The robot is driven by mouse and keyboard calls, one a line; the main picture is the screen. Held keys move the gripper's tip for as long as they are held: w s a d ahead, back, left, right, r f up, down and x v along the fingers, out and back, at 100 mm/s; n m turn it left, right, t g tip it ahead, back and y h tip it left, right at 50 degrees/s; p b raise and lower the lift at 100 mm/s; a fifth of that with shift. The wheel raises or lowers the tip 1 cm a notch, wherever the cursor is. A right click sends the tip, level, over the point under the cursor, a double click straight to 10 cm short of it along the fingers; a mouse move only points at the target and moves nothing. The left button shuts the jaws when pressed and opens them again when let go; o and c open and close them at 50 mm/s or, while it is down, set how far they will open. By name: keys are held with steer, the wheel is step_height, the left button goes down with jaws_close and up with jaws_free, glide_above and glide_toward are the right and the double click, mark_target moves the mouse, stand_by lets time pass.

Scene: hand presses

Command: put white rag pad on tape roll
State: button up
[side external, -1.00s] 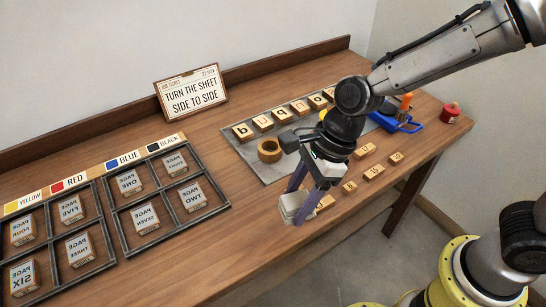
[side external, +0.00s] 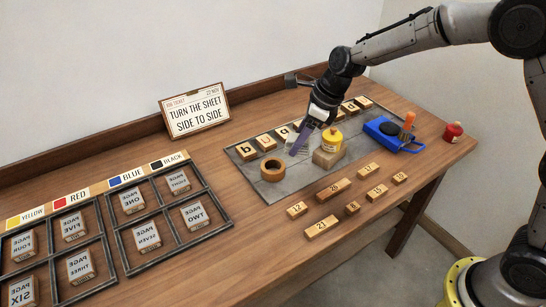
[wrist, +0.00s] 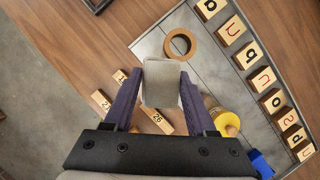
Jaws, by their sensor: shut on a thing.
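My gripper (side external: 300,143) is shut on the white rag pad (wrist: 161,84), a pale grey-white block. In the wrist view the pad sits between my two purple fingers. In the side view the pad (side external: 297,146) is mostly hidden behind a finger. It is held above the grey plate, tilted in the side view. The tape roll (side external: 272,169) is a brown ring lying flat on the plate's left part. My gripper and the pad are up and to the right of it in the side view. In the wrist view the tape roll (wrist: 180,44) shows just beyond the pad, its hole empty.
A row of letter blocks (side external: 265,142) runs along the back of the grey plate (side external: 285,187). Numbered blocks (side external: 333,188) lie in front. A blue press (side external: 390,133) stands right.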

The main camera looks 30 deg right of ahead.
steer(key=w+f, duration=0.2)
steer(key=w+a+f, duration=0.1)
steer(key=w+f, duration=0.1)
steer(key=w, duration=0.1)
steer(key=w+a+f, duration=0.1)
steer(key=w+f, duration=0.2)
steer(key=shift+f, duration=1.75)
steer(key=shift+f, duration=0.2)
steer(key=o, duration=1.4)
steer(key=shift+c, duration=0.2)
steer(key=shift+r, duration=0.15)
